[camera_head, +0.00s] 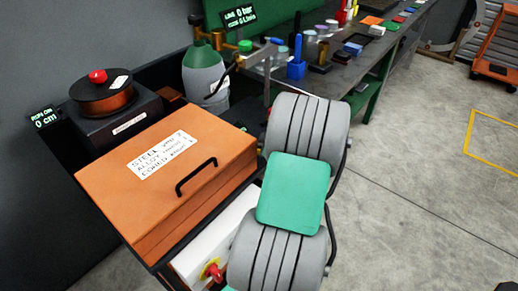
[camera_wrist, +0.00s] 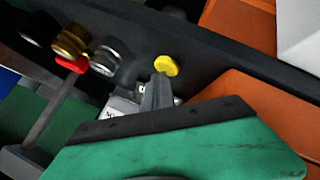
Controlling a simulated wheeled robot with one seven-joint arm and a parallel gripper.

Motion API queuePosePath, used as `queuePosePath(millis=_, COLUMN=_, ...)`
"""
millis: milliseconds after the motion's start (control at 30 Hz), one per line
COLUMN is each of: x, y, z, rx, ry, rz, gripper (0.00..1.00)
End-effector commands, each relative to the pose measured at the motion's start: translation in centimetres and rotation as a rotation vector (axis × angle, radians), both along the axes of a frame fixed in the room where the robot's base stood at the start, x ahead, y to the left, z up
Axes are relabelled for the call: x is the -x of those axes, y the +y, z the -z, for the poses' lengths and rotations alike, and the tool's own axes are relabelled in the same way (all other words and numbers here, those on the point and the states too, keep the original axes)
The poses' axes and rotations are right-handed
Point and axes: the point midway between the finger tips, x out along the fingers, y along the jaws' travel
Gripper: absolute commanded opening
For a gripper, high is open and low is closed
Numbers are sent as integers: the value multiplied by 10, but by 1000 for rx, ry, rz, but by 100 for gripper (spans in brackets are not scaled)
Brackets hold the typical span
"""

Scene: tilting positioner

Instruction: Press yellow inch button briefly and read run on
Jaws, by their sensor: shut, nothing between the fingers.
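The yellow button (camera_wrist: 167,66) shows in the wrist view on a dark rail, right of a silver knob (camera_wrist: 105,60) and a brass one (camera_wrist: 72,41). My gripper (camera_wrist: 158,90) is shut and empty, its dark fingertips just below the button in the picture. I cannot tell whether they touch it. In the head view my arm hides the gripper and the button. A small black display (camera_head: 43,119) at the left of the head view reads 0 cm; its top line is small and seems to say run on.
An orange box (camera_head: 160,165) with a black handle stands left of my arm. A red knob on yellow (camera_head: 213,271) is near the bottom. A copper-coloured spool (camera_head: 103,95), a grey-green cylinder (camera_head: 203,75) and a loaded bench (camera_head: 345,75) lie behind. Floor at right is mostly clear.

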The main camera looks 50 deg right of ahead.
Motion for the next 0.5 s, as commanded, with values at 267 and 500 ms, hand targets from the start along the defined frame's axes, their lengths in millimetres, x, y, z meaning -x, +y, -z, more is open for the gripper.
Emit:
queuePosePath(millis=267, x=0, y=0, z=-7, rx=0, ry=0, rz=0, gripper=0)
queuePosePath(millis=500, x=0, y=0, z=-17, rx=-1, ry=1, rz=-1, gripper=0)
